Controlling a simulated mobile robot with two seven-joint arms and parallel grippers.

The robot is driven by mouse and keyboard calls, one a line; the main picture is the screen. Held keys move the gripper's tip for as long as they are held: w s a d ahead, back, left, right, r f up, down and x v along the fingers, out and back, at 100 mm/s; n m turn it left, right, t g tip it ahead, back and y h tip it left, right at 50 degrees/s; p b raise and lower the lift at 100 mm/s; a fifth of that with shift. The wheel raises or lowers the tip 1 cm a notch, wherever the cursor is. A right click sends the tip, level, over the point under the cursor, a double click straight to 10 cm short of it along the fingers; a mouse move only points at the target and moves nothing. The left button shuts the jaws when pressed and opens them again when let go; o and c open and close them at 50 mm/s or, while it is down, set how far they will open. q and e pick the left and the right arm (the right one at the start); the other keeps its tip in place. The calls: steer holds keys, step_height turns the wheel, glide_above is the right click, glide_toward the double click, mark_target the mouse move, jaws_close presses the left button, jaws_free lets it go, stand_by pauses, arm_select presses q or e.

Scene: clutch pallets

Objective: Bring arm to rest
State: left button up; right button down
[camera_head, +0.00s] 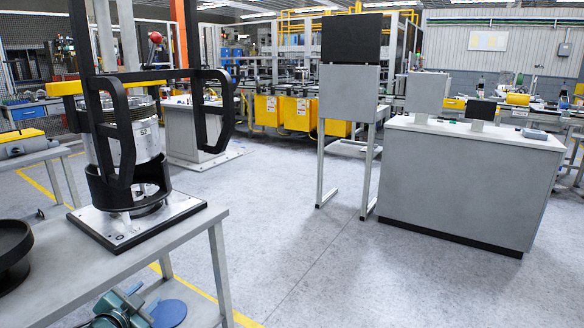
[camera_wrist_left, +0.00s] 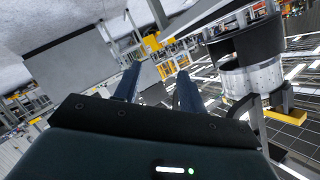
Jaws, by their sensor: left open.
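My left gripper (camera_head: 132,299) shows in part at the bottom left of the head view, low beside the near edge of the grey table (camera_head: 165,255). In the left wrist view its two dark blue fingers (camera_wrist_left: 158,82) stand apart, with nothing between them. The silver clutch (camera_head: 152,148) sits in a black cup on a square pallet (camera_head: 185,208) on the table. It also shows at the right of the wrist view (camera_wrist_left: 250,80), turned nearly upside down and clear of the fingers. My right gripper is out of view.
A black hooked frame (camera_head: 215,76) hangs around the clutch. A black round part (camera_head: 12,245) is on the table's left, cut off by the picture edge.

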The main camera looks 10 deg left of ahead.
arm_select(q)
steer(key=s+d+f+g+h, duration=0.1)
steer(key=s+d+f, duration=0.25)
steer(key=d, duration=0.25)
steer(key=s+d+f+n+h, duration=0.1)
steer(key=s+d+f+h, duration=0.15)
steer(key=s+d, duration=0.35)
steer(key=s+d+f+g+h, duration=0.1)
steer(key=s+d+f, duration=0.3)
steer(key=d, duration=0.3)
steer(key=s+d+r+n+g+p, duration=0.1)
steer(key=s+d+r+n+p, duration=0.1)
steer(key=s+d+p, duration=0.3)
steer(key=s+d, duration=0.4)
steer(key=s, duration=0.1)
steer(key=shift+s+d+r+n+g+h+p, duration=0.2)
steer(key=shift+d+r+n+g+h+p, duration=0.1)
steer(key=shift+d+r+h+p, duration=0.1)
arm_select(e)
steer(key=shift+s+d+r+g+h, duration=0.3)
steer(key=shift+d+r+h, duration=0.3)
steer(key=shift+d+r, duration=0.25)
arm_select(q)
steer(key=shift+c, duration=0.2)
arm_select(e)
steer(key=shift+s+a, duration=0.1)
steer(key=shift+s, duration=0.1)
